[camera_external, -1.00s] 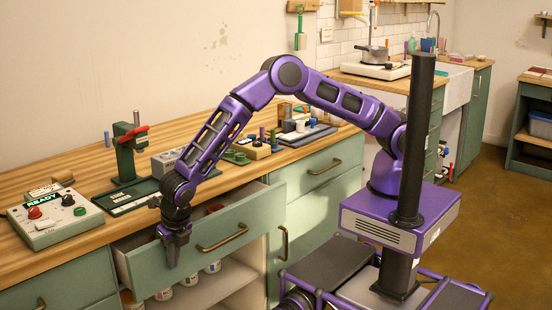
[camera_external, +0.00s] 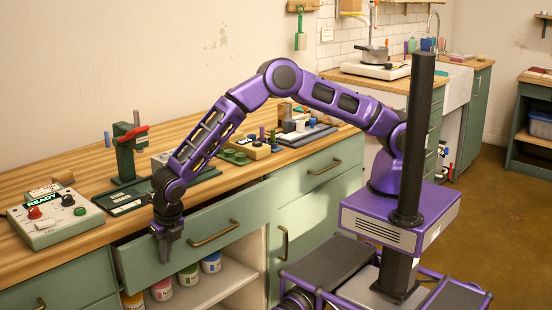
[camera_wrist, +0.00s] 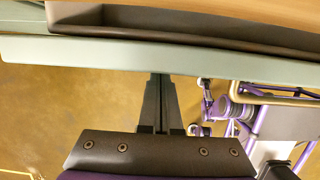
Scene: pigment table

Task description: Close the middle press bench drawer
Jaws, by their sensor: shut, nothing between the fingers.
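The middle press bench drawer (camera_external: 195,240) has a pale green front with a brass handle (camera_external: 215,234). It stands slightly out from under the wooden counter. In the wrist view its front (camera_wrist: 60,52) runs across the top, and a narrow gap into its dark inside shows behind. My gripper (camera_external: 164,256) is shut and empty, pointing down at the left part of the drawer front, left of the handle. In the wrist view the closed fingers (camera_wrist: 158,80) reach the front's edge; whether they touch it is not clear.
Jars (camera_external: 187,275) stand on the open shelf below the drawer. On the counter are a control box marked READY (camera_external: 55,215), a green press (camera_external: 127,155) and several small items. A closed drawer (camera_external: 322,172) and cupboard door are to the right.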

